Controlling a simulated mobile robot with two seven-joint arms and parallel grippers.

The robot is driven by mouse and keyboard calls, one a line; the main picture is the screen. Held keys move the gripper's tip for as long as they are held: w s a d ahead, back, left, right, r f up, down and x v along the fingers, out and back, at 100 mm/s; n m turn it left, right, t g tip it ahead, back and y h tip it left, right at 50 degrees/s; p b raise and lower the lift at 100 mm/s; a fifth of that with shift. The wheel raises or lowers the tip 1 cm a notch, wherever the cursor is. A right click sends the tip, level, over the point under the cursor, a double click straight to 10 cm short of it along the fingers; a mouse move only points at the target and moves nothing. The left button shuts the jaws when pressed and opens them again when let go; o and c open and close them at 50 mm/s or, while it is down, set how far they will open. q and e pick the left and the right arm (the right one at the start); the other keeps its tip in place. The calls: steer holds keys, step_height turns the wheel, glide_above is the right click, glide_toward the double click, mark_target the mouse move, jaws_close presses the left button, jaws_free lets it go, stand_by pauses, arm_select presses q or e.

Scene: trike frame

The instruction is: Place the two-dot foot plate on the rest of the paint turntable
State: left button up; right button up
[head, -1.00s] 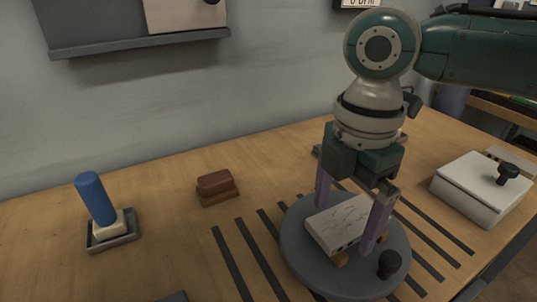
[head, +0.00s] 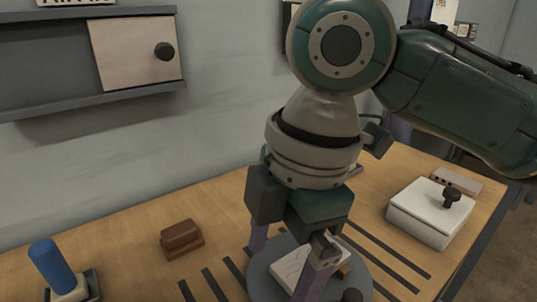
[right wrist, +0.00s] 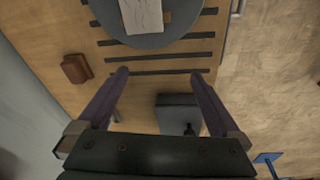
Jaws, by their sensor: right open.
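The white foot plate (head: 297,265), with thin dark scribbles on top, lies on the grey round paint turntable (head: 262,283). It also shows at the top of the right wrist view (right wrist: 142,15); small brown wooden supports show at its edge (right wrist: 168,17). Its dots cannot be made out now. My right gripper (head: 286,262) is open, its purple fingers in front of the plate in the head view. In the right wrist view the fingers (right wrist: 160,73) are spread and empty, apart from the plate. My left gripper is not in view.
A white box with a black knob (head: 430,212) stands right, a small dotted pale block (head: 457,181) behind it. A brown block (head: 181,239) and a blue-handled tool (head: 52,266) stand left. A black knob (head: 352,295) is at the turntable's edge. Dark strips line the bench.

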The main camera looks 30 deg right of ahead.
steer(key=s+a+f+m+t+y, duration=0.1)
steer(key=s+a+f+m+y, duration=0.15)
steer(key=s+a+m, duration=0.2)
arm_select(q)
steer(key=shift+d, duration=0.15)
arm_select(e)
steer(key=s+d+f+m+t+h, duration=0.1)
steer(key=s+d+m+h, duration=0.2)
steer(key=s+d+m, duration=0.5)
steer(key=shift+d+f+m+t+h, duration=0.2)
steer(key=shift+f+m+t+h, duration=0.15)
steer(key=shift+m, duration=0.8)
steer(key=shift+s, duration=0.1)
